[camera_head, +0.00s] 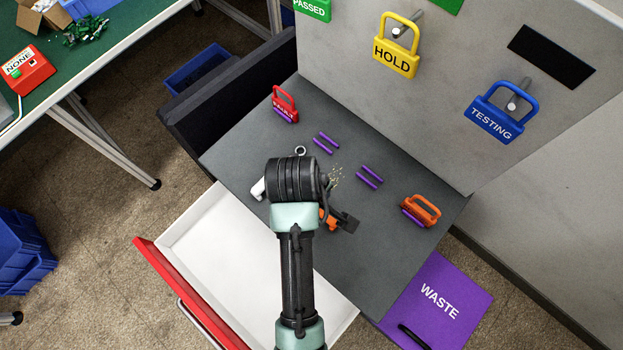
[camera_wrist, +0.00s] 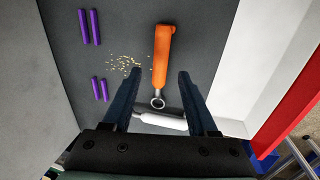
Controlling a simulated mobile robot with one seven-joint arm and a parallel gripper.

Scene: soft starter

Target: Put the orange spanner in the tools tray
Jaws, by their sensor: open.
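The orange spanner lies on the dark grey bench top. In the wrist view its orange handle (camera_wrist: 163,45) points up the picture and its grey ring end (camera_wrist: 157,102) is nearer me. In the head view only part of its orange handle (camera_head: 328,217) shows beside my arm. My gripper (camera_wrist: 159,72) is open above the spanner. The spanner shows between the two fingers, with nothing gripped. An open white tray-like drawer (camera_head: 205,250) with a red front is beside the bench, empty where visible. It shows no readable label, so I cannot confirm it is the tools tray.
A white-handled tool (camera_wrist: 165,122) lies across the spanner's ring end side, close to it. Purple pegs (camera_head: 370,177) and crumbs (camera_head: 337,177) are nearby. Red (camera_head: 285,104) and orange (camera_head: 421,210) tags stand on the bench. A purple waste bin (camera_head: 440,295) is at lower right.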

